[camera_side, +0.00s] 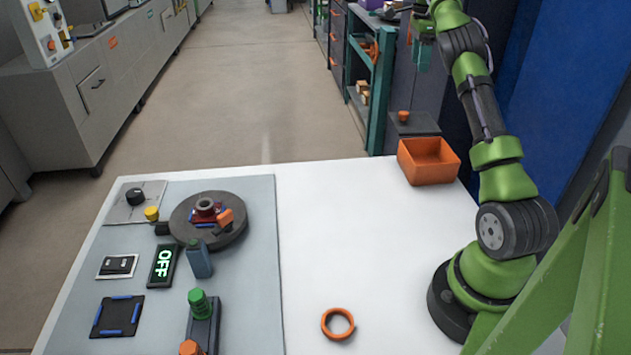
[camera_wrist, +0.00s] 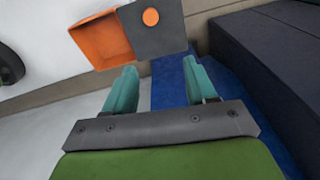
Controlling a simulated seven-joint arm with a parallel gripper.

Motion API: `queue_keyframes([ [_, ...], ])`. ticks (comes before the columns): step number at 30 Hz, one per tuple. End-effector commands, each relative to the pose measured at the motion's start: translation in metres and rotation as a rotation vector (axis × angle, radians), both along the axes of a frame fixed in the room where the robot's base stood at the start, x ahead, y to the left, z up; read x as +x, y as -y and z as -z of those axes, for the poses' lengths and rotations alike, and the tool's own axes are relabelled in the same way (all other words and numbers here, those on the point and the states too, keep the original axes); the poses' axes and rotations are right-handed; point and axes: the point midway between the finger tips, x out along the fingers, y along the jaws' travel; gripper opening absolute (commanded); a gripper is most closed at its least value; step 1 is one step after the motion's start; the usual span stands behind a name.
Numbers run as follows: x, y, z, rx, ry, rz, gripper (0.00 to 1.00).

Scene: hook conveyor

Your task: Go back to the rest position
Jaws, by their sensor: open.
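My gripper (camera_wrist: 160,72) is open, with its two teal fingers apart and nothing between them in the wrist view. In the side view my gripper (camera_side: 421,52) is small, high at the back right, above the far right corner of the white table (camera_side: 330,220). Below it is a dark square stand (camera_side: 420,125) with a small orange piece (camera_side: 403,116) on it. In the wrist view the orange piece (camera_wrist: 151,17) lies on the grey stand (camera_wrist: 160,40), apart from the fingertips.
An orange bin (camera_side: 428,162) stands beside the dark stand, at the table's back right. An orange ring (camera_side: 338,323) lies at the front. A grey panel (camera_side: 255,250) on the left carries a round dark turntable (camera_side: 180,222) and a display reading OFF (camera_side: 163,265). The table's middle is clear.

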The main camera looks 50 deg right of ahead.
Motion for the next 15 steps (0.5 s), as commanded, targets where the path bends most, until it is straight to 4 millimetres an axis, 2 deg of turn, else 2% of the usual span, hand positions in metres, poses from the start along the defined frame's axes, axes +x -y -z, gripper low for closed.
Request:
queue_keyframes([
  [1, -0.008, 0.002, 0.004, 0.005, 0.000, -0.061, 0.56],
  [4, -0.012, -0.008, 0.003, 0.001, 0.026, -0.229, 0.56],
  [8, -0.009, -0.042, -0.003, -0.016, 0.086, -0.474, 0.56],
  [11, -0.003, -0.082, -0.008, -0.038, 0.140, -0.674, 0.56],
  [14, 0.001, -0.130, -0.012, -0.071, 0.196, -0.882, 0.56],
  [15, 0.002, -0.152, -0.014, -0.087, 0.220, -0.965, 0.56],
])
